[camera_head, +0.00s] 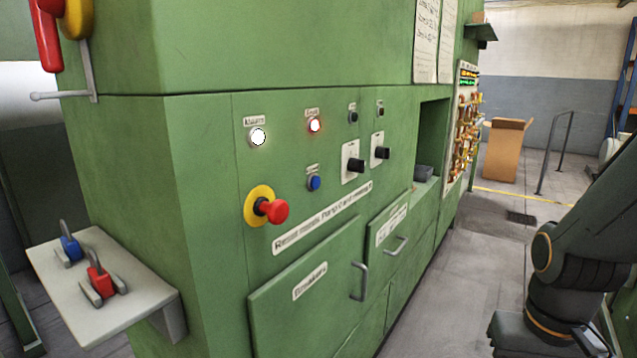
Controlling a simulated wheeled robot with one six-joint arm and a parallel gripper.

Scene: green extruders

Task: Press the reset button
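A green machine cabinet (205,150) carries a control panel on its front face. A white round lamp or button (257,137) sits at the upper left under a small label that seems to read "Alarm". To its right is a lit red-white button (314,125), and below that a blue button (314,183). Both have small labels too blurred to read surely, so I cannot tell which one is reset. A red mushroom button (275,211) on a yellow ring sits lower left. My dark arm is at the right, apart from the panel. My gripper's fingers are not visible.
Black knobs (355,165) sit right of the buttons. Below are a door (318,285) and a second one, both with handles. The grey floor (450,275) before the cabinet is clear.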

